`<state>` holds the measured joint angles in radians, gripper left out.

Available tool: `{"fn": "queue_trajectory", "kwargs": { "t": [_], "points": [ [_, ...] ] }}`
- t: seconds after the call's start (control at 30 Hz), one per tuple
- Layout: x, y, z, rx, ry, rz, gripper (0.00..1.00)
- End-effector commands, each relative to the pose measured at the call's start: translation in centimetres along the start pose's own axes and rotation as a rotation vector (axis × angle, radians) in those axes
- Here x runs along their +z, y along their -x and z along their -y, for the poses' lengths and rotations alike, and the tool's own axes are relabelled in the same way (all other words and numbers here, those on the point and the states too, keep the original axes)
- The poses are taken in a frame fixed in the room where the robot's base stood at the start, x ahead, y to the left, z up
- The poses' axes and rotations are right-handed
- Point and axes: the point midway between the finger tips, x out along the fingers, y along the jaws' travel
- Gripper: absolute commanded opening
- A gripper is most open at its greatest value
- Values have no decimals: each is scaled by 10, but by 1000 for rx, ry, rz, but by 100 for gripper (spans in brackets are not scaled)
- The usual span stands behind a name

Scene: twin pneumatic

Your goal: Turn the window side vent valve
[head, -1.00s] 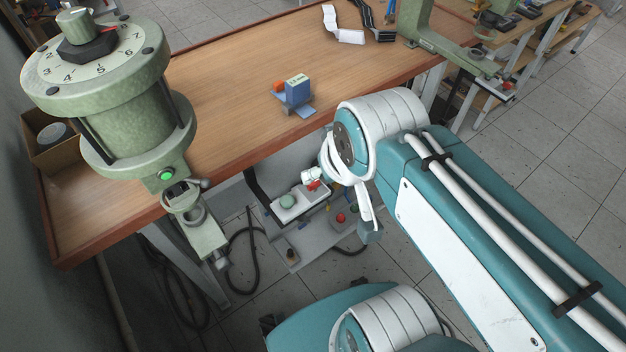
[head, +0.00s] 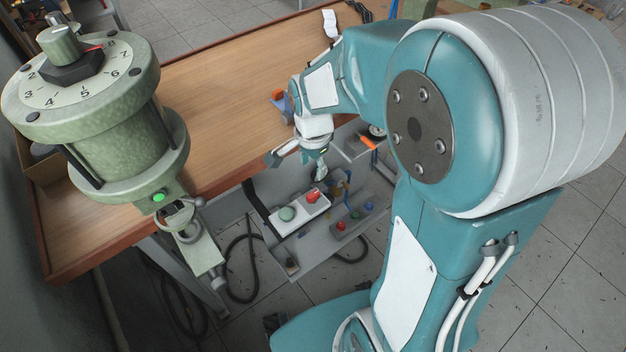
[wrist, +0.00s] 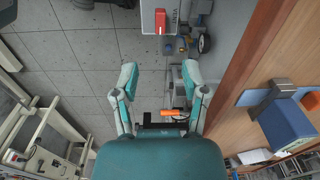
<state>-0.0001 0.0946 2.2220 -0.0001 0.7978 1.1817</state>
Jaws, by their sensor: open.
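Two small levers show below the table edge: a red one (head: 313,195) on a white box and an orange one (head: 368,142) farther back. I cannot tell which is the window side vent valve. In the wrist view the red lever (wrist: 160,20) is at the top, beyond my fingertips. The orange lever (wrist: 173,112) shows between the finger bases, well below them in depth. My gripper (head: 297,165) is at the table's front edge, pointing down. In the wrist view my gripper (wrist: 159,72) is open with nothing between the fingertips.
A green press with a numbered dial (head: 95,95) stands at the left. The wooden table (head: 225,95) is mostly bare. A blue block (wrist: 285,128) sits on it close to my gripper's right.

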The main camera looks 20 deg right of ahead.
Motion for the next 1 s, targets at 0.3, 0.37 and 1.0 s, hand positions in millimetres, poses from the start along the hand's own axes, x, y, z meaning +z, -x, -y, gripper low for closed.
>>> {"fn": "queue_trajectory", "kwargs": {
  "t": [0.3, 0.37, 1.0],
  "points": [
    [-2, -28, 4, 30, -78, 11, 57],
    [-1, -37, 3, 32, -78, 12, 57],
    [-1, -122, 2, 26, -75, 10, 57]
  ]
}}
